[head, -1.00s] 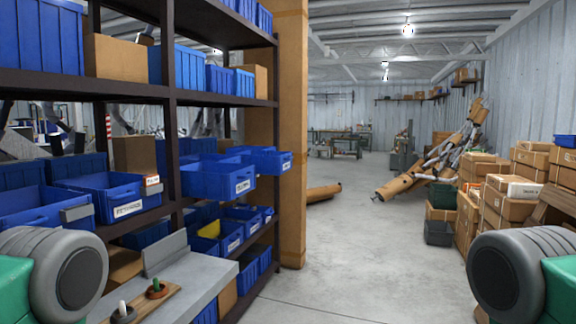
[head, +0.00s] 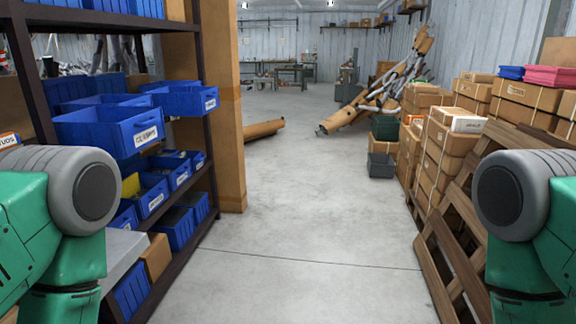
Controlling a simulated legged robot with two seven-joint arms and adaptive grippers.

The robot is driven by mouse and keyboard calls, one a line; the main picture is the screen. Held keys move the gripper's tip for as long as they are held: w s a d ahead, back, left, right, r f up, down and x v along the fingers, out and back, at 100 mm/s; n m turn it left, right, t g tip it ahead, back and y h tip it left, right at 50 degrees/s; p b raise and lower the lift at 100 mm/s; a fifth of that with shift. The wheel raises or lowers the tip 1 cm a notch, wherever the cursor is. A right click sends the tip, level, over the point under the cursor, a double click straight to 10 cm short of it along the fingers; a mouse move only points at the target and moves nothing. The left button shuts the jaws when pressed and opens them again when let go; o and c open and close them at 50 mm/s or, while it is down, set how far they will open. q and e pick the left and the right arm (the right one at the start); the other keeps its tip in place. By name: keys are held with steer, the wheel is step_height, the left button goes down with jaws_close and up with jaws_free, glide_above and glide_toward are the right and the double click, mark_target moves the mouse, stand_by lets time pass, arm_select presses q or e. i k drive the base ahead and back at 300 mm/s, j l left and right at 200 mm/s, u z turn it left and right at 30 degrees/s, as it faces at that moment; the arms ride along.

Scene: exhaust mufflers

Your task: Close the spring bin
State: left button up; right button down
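Blue bins stand on the dark shelf rack at the left. One blue bin (head: 112,130) with a white label sticks out from the shelf; the label is too small to read surely. Another blue bin (head: 187,102) behind it also sticks out into the aisle. I cannot tell which one is the spring bin. My green and grey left arm shows at the lower left and my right arm at the lower right. Neither gripper is in view, and nothing of mine visibly touches a bin.
Lower blue bins (head: 150,195) fill the shelf below. A cardboard-brown post (head: 222,110) ends the rack. Stacked cartons (head: 430,150) and a wooden pallet (head: 452,245) line the right side. The concrete floor (head: 300,200) between is clear. A brown tube (head: 262,129) lies farther back.

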mark_target(175, 101)
steer(key=i+l, duration=0.15)
steer(key=i, duration=0.45)
steer(key=i+l, duration=0.1)
steer(key=i, duration=0.5)
steer(key=i+l, duration=0.15)
steer(key=i, duration=0.45)
